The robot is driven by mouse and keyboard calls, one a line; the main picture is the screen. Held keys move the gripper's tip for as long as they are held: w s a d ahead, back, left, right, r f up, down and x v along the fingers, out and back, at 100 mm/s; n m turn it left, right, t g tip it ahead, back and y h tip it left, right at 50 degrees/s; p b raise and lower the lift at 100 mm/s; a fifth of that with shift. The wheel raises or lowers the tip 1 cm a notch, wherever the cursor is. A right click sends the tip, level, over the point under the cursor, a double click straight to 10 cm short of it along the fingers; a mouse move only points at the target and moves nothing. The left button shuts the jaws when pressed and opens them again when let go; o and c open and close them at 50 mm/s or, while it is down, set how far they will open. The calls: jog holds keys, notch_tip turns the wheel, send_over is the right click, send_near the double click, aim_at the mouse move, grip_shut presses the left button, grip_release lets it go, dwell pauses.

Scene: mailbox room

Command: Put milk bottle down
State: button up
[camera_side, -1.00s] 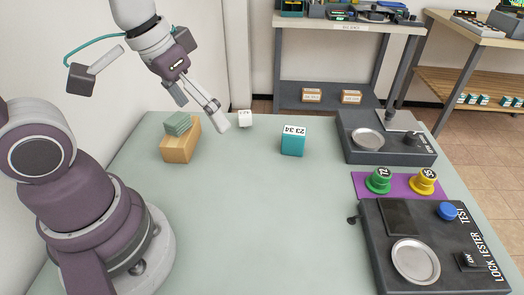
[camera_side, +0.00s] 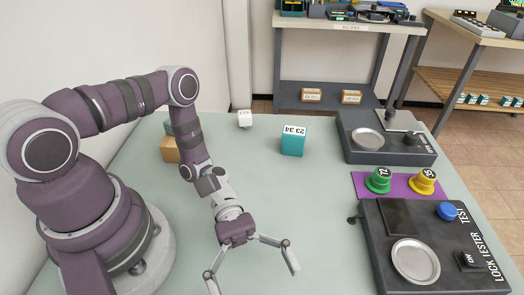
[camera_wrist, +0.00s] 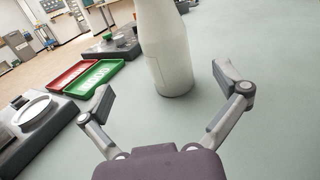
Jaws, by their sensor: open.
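The white milk bottle (camera_wrist: 166,50) shows in the wrist view, its top cut off by the frame. Its base appears to rest on the pale green table (camera_wrist: 265,95), roughly upright. My gripper (camera_side: 253,279) is open at the front of the table, its two fingers spread wide. In the wrist view the bottle stands ahead of my gripper, in line with the gap between the fingers, with clear space on both sides. The bottle does not show in the side view.
The lock tester (camera_side: 460,270), a purple mat (camera_side: 400,190) with green and yellow weights, and another device lie right. Red (camera_wrist: 70,75) and green trays (camera_wrist: 94,80) show in the wrist view.

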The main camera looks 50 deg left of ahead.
jog(key=x, duration=0.6)
jog(key=f+x, duration=0.1)
jog(key=x, duration=0.2)
jog(key=shift+s+a, duration=0.15)
jog(key=shift+s, duration=0.05)
jog(key=c, duration=1.3)
notch_tip(320, 180, up, 9)
jog(key=shift+r, duration=0.15)
jog(key=shift+w+r, duration=0.25)
jog(key=shift+w, duration=0.1)
jog(key=w+a+f+n+t+y, duration=0.1)
jog(key=w+a+n+t+y, duration=0.1)
jog(key=w+a+n+t, duration=0.5)
jog(key=w+a+n+t+y, duration=0.25)
jog(key=w+t, duration=0.35)
jog(key=w, duration=0.6)
jog(key=w+a+f+n+t+y, duration=0.1)
jog(key=w+a+n+t, duration=0.4)
jog(key=w, duration=0.4)
jog(key=shift+m+t, duration=0.55)
jog(key=shift+t, duration=0.05)
notch_tip(320, 180, down, 7)
jog(key=shift+w+a+f, duration=0.1)
jog(key=shift+a+f, duration=0.1)
jog(key=shift+f, duration=0.05)
